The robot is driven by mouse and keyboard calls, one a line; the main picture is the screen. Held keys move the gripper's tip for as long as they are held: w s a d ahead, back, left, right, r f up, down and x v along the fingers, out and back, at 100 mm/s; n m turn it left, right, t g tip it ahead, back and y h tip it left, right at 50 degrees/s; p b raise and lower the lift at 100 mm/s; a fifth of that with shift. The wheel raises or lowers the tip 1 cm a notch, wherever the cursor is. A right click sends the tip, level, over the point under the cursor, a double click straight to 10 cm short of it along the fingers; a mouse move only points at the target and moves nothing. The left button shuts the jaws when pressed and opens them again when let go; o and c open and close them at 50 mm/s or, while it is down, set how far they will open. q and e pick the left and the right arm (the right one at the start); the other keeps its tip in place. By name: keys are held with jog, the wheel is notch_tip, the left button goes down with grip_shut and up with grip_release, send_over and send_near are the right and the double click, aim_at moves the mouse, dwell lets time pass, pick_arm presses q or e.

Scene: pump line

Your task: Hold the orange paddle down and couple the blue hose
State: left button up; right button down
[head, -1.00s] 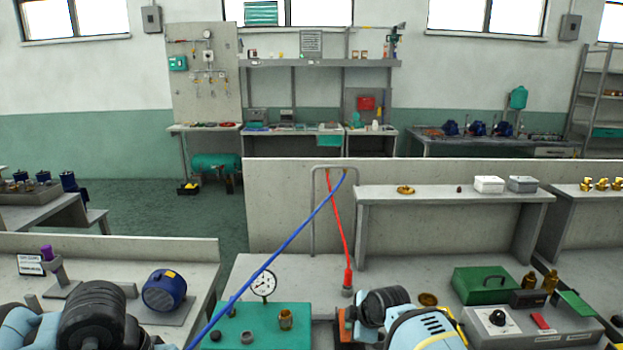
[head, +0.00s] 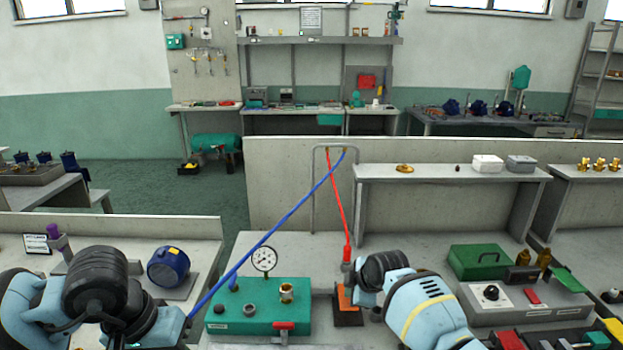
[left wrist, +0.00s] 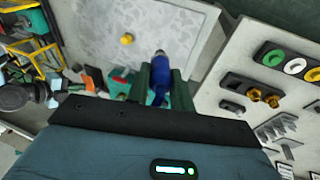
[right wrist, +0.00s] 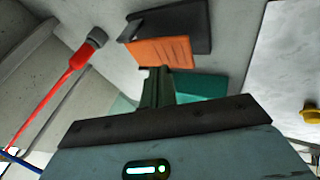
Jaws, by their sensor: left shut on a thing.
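The blue hose (head: 262,241) runs from the grey hoop down to my left gripper (head: 183,318), at the left of the green pump unit (head: 250,318). In the left wrist view my left gripper (left wrist: 161,85) is shut on the hose's blue end (left wrist: 160,66), which points away from the wrist. The orange paddle (head: 343,297) stands on a dark base right of the green unit. My right gripper is beside it; in the right wrist view its fingers (right wrist: 159,72) are together at the paddle's edge (right wrist: 163,51). I cannot tell whether they touch it.
A red hose (head: 338,205) hangs from the grey hoop (head: 314,190) behind the paddle. A gauge (head: 264,258) and brass fitting (head: 287,292) stand on the green unit. A grey control box (head: 520,305) and green case (head: 480,262) are at the right.

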pick_arm(q)
jog(key=shift+r, duration=0.35)
pick_arm(e)
jog(key=shift+r, duration=1.9)
pick_arm(q)
jog(key=shift+f, duration=0.1)
jog(key=shift+f, duration=0.15)
pick_arm(e)
jog(key=shift+s+d+r, duration=0.15)
jog(key=shift+s+r, duration=0.15)
jog(key=shift+r, duration=0.2)
jog(key=v, duration=1)
jog(key=shift+s+r, duration=0.2)
jog(key=shift+r, duration=0.1)
jog(key=shift+d, duration=0.15)
